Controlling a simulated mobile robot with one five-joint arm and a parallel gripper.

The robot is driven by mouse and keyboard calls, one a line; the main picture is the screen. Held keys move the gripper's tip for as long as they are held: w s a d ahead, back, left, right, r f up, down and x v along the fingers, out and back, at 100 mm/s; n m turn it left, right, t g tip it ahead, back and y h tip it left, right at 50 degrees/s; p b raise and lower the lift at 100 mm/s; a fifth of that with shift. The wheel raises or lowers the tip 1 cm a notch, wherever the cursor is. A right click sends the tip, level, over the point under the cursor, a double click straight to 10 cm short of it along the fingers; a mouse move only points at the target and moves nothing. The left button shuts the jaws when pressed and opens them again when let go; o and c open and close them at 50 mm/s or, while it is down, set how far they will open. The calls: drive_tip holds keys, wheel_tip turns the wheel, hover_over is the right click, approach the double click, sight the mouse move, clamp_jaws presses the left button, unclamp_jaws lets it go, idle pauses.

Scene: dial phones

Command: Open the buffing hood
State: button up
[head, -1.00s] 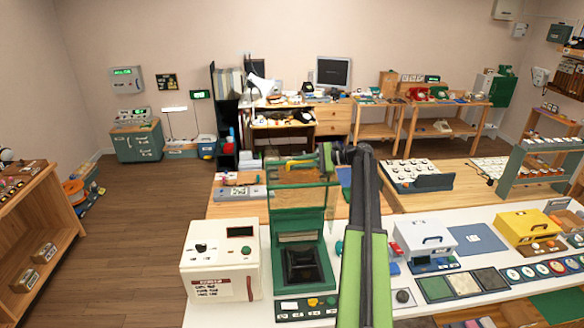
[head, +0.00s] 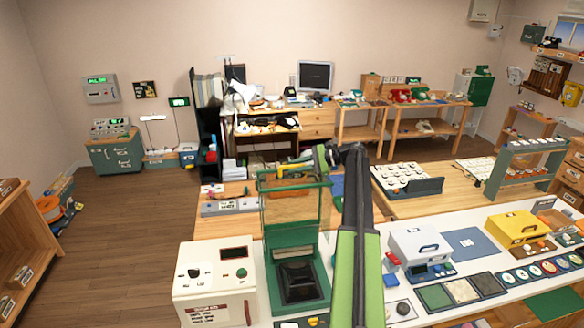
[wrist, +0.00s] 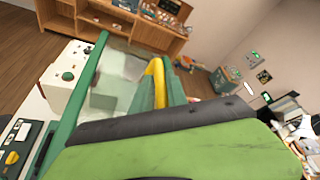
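The buffing hood (head: 291,208) is a clear pane in a green frame. It stands raised at the back of a green machine (head: 298,288), whose dark inside shows from the front. A yellow handle (head: 296,167) shows at its top edge; the handle (wrist: 157,84) also shows in the wrist view, with the clear pane beside it. My gripper (head: 326,156) is at the top right of the hood, close to the handle. My own green and black parts fill the lower wrist view, and the fingertips are mostly hidden, so contact with the handle is unclear.
A white box with a knob (head: 215,286) stands left of the machine. A pale box with a dark handle (head: 418,246) and a yellow case (head: 516,228) stand to the right on the white bench. A wooden table (head: 450,190) with trays is behind. Floor at left is open.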

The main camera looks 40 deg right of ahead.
drive_tip(key=o, duration=0.3)
drive_tip(key=shift+w+a, duration=0.15)
drive_tip(key=shift+a, duration=0.15)
drive_tip(key=shift+r, duration=0.1)
drive_tip(key=shift+s+d+r, duration=0.15)
drive_tip(key=shift+s+d, duration=0.05)
drive_tip(key=shift+d, duration=0.1)
drive_tip(key=p+v, duration=0.3)
drive_tip(key=v, duration=0.7)
drive_tip(key=shift+s+d+r+p, duration=0.1)
drive_tip(key=shift+s+d+p, duration=0.05)
drive_tip(key=shift+d+p, duration=0.15)
drive_tip(key=shift+s+d, duration=0.2)
drive_tip(key=shift+s, duration=0.1)
